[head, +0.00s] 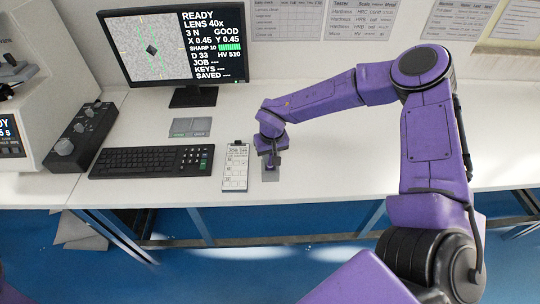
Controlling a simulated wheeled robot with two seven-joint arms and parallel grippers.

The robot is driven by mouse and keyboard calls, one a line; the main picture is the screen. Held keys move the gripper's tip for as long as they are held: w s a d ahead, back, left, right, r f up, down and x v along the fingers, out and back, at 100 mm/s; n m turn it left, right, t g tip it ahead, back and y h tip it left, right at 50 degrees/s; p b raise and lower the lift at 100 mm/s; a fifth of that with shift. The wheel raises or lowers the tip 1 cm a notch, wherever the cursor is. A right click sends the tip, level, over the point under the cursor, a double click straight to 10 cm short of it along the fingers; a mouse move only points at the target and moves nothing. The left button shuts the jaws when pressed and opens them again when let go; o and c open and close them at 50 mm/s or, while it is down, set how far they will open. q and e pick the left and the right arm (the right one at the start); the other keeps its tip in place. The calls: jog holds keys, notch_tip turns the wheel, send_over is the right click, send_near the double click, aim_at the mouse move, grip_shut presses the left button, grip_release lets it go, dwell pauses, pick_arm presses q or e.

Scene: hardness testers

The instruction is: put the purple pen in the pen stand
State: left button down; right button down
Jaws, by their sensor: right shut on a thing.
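My right gripper (271,163) points down near the front edge of the bench, just right of the clipboard. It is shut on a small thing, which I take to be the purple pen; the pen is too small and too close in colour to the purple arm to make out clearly. A small grey block (270,175) sits on the bench right under the gripper. It may be the pen stand, but its top is largely hidden by the gripper, so I cannot tell whether the pen is in it. My left gripper is not in view.
A clipboard (236,168) lies just left of the gripper. A keyboard (151,162), a grey two-part pad (190,127), a monitor (172,48) and a control box with knobs (80,137) stand further left. The white bench (345,160) is clear to the right.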

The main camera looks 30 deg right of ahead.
jog(key=shift+f, duration=0.6)
jog(key=c, duration=0.9)
grip_release()
notch_tip(320, 180, up, 10)
jog(key=s+b, duration=0.1)
jog(key=shift+s+a+r, duration=0.2)
jog(key=shift+r, duration=0.05)
